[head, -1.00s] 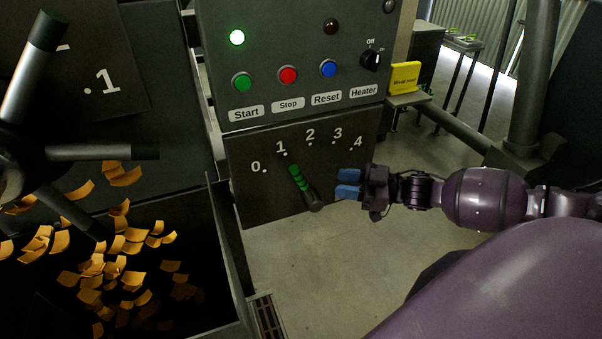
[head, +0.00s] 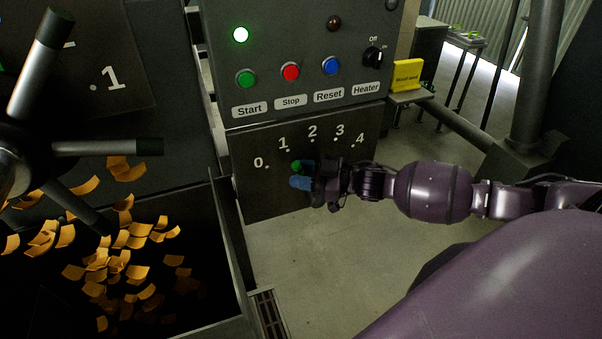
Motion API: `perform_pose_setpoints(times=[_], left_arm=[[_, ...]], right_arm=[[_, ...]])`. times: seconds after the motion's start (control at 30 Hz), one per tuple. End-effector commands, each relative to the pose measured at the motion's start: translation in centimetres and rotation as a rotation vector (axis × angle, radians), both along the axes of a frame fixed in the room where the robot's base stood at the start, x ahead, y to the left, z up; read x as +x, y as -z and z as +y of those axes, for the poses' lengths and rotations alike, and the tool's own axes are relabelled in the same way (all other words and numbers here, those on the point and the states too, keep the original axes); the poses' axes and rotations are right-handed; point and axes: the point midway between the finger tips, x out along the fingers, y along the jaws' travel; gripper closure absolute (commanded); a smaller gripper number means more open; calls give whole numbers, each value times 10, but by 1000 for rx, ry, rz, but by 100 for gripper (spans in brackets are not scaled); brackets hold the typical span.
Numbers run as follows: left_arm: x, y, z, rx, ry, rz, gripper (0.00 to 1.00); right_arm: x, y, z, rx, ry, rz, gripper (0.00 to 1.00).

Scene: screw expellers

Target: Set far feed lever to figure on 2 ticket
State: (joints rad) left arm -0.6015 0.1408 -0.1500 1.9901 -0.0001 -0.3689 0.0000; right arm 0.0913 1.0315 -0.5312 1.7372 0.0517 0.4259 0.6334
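The feed lever (head: 296,166) has a green grip and stands in front of a dark plate (head: 256,197) numbered 0 to 4. Its tip points up toward the figure 1 (head: 283,143); its lower part is hidden behind my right gripper. The figure 2 (head: 312,131) is at the top of the arc. My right gripper (head: 302,175), with blue fingertips, is at the lever. Its fingers look apart, with the green tip showing at the upper finger. A yellow ticket (head: 406,75) stands right of the panel; its small lettering looks like "Mixed seed". My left gripper is not in view.
Above the plate is a control panel (head: 305,60) with a lit green lamp, push buttons and a heater knob. At left, a spoked handle (head: 32,62) stands before a bin of orange flakes (head: 110,260). The floor (head: 330,270) below the plate is clear.

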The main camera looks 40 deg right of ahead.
Motion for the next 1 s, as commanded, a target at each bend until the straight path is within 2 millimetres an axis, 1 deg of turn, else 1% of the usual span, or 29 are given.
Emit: perform_pose_setpoints(times=[0.2, 0.27, 0.43, 0.63, 0.73, 1.0], left_arm=[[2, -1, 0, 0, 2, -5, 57], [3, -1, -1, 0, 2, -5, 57], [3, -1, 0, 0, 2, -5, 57], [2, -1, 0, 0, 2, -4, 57], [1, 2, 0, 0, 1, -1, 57], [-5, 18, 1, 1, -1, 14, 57]], right_arm=[[0, 0, 0, 0, 0, 0, 66], [0, 0, 0, 0, 0, 0, 74], [0, 0, 0, 0, 0, 0, 100], [0, 0, 0, 2, 0, -1, 100], [-1, 1, -3, 32, 0, -6, 100], [-7, -3, -27, 248, 2, -57, 100]])
